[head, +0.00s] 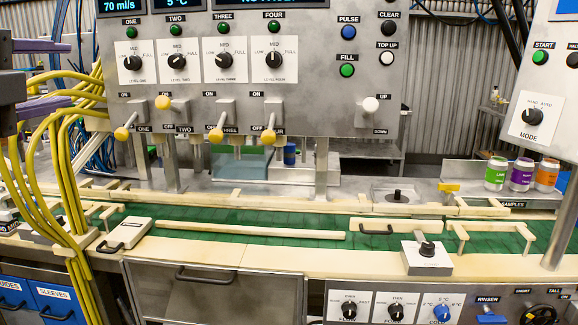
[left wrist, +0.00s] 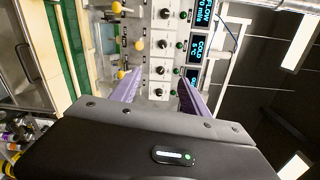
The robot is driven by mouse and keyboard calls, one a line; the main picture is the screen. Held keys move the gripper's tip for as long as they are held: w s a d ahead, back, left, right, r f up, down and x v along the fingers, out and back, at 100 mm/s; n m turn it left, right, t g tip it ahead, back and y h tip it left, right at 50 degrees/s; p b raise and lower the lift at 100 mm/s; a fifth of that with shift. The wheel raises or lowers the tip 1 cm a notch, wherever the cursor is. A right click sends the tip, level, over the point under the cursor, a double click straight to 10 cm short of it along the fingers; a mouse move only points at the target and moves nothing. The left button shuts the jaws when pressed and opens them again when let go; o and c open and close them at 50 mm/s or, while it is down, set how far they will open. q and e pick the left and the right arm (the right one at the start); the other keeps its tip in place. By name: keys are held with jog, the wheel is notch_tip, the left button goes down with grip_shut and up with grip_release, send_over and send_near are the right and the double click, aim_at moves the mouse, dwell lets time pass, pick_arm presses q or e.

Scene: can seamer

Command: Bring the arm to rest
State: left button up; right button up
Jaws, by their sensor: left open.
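My left gripper (head: 68,74) enters at the left edge of the head view, with two purple fingers apart, one above the other. It is open and nothing shows between the fingers. It hangs in the air left of the grey control panel (head: 320,92), near the yellow hoses. In the left wrist view the same open gripper (left wrist: 158,80) points toward the panel, which appears turned sideways. My right gripper is in neither view.
Yellow hoses (head: 72,180) hang close to my left gripper. A green conveyor (head: 290,236) with pale rails runs below the panel. Sample cans, including a purple one (head: 521,175), stand at the right. A lower knob panel (head: 420,303) lines the front.

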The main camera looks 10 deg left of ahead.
pick_arm(q)
jog(key=w+d+f+n+h, duration=0.35)
jog(key=w+d, duration=0.25)
jog(key=d, duration=0.2)
jog(key=w+d+f+n+h, duration=0.2)
jog(key=w+d+f+n, duration=0.25)
jog(key=w+d, duration=0.3)
jog(key=w+d+f+n+g, duration=0.2)
jog(key=d+f, duration=0.2)
jog(key=f, duration=0.7)
jog(key=w+d+f+n+g, duration=0.1)
jog(key=w+d+f+n, duration=0.2)
jog(key=f, duration=0.8)
jog(key=w+d+f+n+g, duration=0.15)
jog(key=d+f, duration=0.35)
jog(key=f, duration=0.5)
jog(key=s+d+f+n+g, duration=0.1)
jog(key=s+f+n+g, duration=0.2)
jog(key=f, duration=1)
jog(key=s+f+n+g, duration=0.15)
jog(key=s+f, duration=0.25)
jog(key=f, duration=0.9)
jog(key=s+f+n+g, duration=0.2)
jog(key=s+f+g, duration=0.6)
jog(key=s+f, duration=1.3)
jog(key=s, duration=0.5)
jog(key=shift+d+f+y+p, duration=0.3)
jog(key=shift+f+y, duration=0.05)
